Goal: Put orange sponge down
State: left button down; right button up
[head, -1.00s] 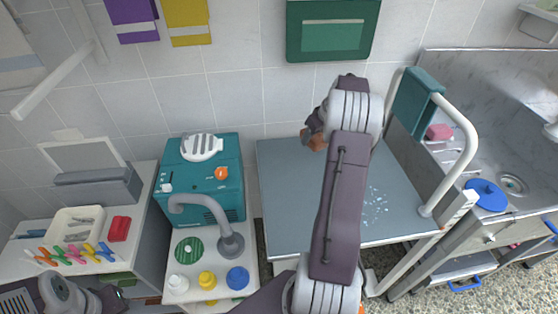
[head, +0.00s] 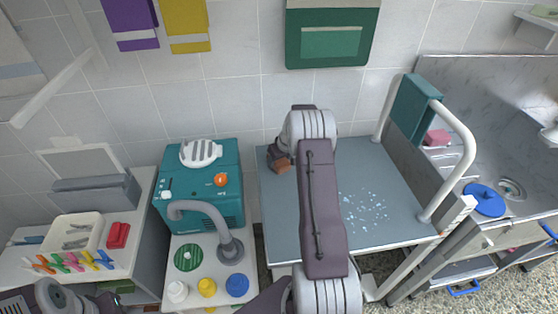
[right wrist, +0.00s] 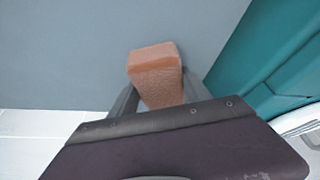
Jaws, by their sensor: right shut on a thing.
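The orange sponge (head: 282,166) is a small brownish-orange block over the left part of the grey table top (head: 290,215). My right gripper (head: 277,159) is shut on it. In the right wrist view the sponge (right wrist: 156,75) sticks out between the two grey fingers, with the plain grey surface behind it. I cannot tell whether the sponge touches the table. Part of my left arm shows at the bottom left edge of the head view; its jaws are not clear.
A teal machine (head: 190,200) with a grey hose stands close left of the table. White specks (head: 365,207) lie on the table's right part. A white rail (head: 465,150) with a teal towel (head: 414,107) borders the right side. The sink has a blue disc (head: 485,200).

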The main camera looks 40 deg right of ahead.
jog(key=shift+f, duration=0.1)
jog(key=o, duration=1.2)
